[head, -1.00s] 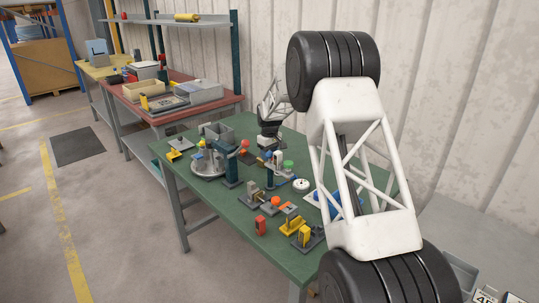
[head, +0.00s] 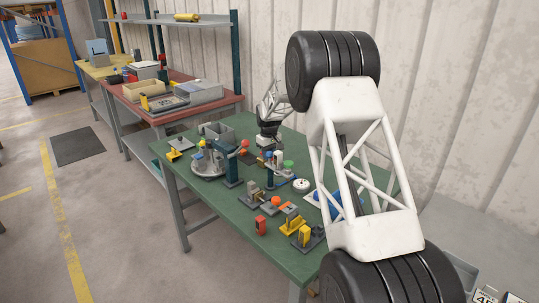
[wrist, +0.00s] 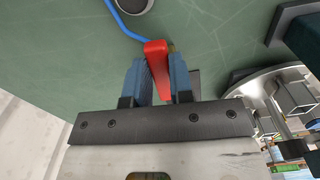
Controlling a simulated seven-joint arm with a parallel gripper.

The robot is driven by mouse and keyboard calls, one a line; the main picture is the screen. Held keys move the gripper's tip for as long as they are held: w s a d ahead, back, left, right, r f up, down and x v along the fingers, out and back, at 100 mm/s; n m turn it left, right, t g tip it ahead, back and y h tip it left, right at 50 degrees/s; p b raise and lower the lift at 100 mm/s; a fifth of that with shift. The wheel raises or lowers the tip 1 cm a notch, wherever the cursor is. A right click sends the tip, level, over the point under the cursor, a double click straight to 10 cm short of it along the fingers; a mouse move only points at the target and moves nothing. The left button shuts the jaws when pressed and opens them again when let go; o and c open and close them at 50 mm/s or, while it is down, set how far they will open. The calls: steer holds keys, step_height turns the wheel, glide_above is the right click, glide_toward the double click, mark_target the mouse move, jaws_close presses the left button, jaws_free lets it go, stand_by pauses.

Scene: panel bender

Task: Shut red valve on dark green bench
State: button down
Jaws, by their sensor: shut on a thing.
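The red valve handle (wrist: 156,68) is a tapered red lever in the middle of the wrist view, over the dark green bench (wrist: 75,50). My gripper (wrist: 157,75) has its two blue fingers closed on the handle, one on each side. The far end of the handle sticks out past the fingertips. In the head view the far end of my arm is over the back middle of the green bench (head: 200,224), and the handle is too small to make out surely.
A blue line (wrist: 122,22) runs from near the handle towards a round grey cup. A round metal fixture (wrist: 275,95) stands close on the right.

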steer(key=shift+m, duration=0.3)
steer(key=c, duration=1)
jaws_free()
steer(key=shift+r, duration=0.1)
steer(key=shift+r, duration=3.85)
